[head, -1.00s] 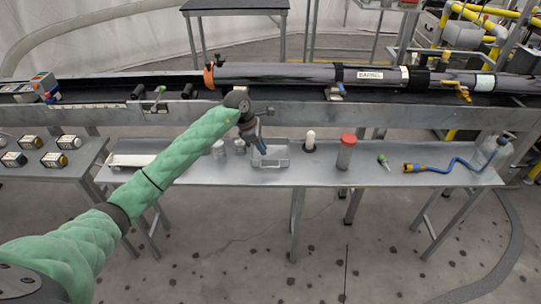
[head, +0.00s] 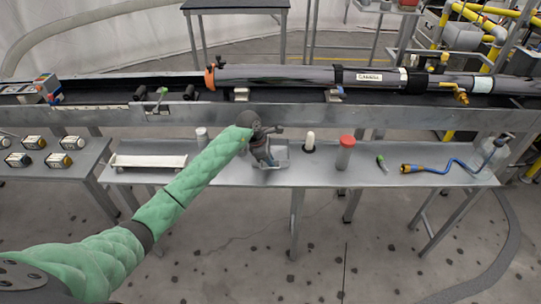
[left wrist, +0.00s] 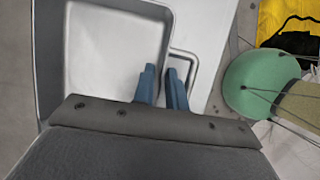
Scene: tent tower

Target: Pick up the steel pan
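The steel pan (head: 283,161) sits on the grey shelf table below the conveyor, partly hidden by my left gripper. In the left wrist view the pan (left wrist: 115,45) is a pale, rounded rectangular tray with a loop-like handle on its right side. My left gripper (head: 267,160) points down at the pan. Its two blue fingers (left wrist: 163,78) are close together, one inside the pan and one outside, with the pan's side wall between them. They look shut on that wall. The pan shows no clear lift off the table. My right gripper is not in view.
The conveyor frame (head: 400,118) runs just behind and above.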

